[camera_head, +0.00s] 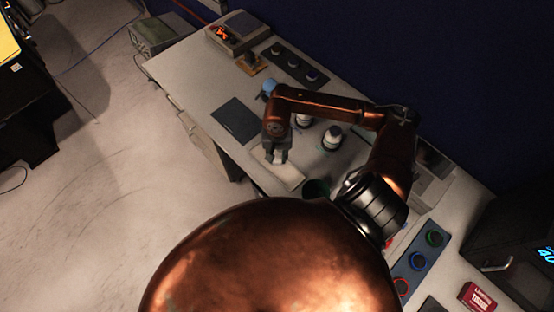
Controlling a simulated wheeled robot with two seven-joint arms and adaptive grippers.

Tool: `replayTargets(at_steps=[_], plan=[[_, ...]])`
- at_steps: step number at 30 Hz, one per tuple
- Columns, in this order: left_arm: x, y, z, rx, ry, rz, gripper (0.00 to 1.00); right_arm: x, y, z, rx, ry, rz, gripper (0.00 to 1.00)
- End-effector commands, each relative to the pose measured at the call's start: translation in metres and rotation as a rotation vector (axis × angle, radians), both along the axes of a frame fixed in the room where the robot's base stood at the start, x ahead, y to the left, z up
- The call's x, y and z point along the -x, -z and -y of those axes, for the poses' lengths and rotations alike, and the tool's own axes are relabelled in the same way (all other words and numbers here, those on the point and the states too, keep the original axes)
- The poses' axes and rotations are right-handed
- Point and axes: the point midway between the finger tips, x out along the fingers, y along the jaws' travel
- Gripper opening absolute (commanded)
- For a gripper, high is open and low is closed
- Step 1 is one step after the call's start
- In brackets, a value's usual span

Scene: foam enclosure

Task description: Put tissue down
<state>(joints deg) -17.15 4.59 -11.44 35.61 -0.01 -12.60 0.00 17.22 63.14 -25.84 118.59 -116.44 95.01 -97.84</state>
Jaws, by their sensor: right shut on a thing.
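My right gripper (276,154) points down over the near side of the pale table (185,68). It is shut on a small whitish tissue (277,159), mostly hidden by the fingers. Just beneath is a flat pale rectangular pad (285,175) on the table; I cannot tell whether the tissue touches it. A red box marked as tissue (478,297) stands at the lower right. My left gripper is not in view.
White bottles with dark bands (332,138) stand behind the gripper, and a dark cup (316,188) stands to its right. A dark flat mat (235,121) lies to the left. A black appliance (512,248) stands at right. The table's far left is fairly clear.

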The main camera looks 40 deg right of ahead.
Motion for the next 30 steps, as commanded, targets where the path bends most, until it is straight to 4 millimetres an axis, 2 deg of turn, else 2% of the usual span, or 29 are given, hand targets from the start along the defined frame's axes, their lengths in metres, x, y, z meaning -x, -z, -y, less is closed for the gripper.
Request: replayTargets(at_steps=[9,21,22,30], plan=[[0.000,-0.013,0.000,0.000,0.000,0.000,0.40,-0.004,0.034,0.001,-0.001,0.001,-0.002,0.00],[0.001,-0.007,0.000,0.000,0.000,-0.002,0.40,-0.004,0.040,0.002,0.001,-0.001,0.000,0.00],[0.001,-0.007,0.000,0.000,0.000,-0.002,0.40,-0.004,0.040,0.002,0.001,-0.001,0.000,0.25],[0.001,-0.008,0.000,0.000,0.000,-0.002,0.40,-0.004,0.039,0.002,0.001,0.000,0.000,0.42]])
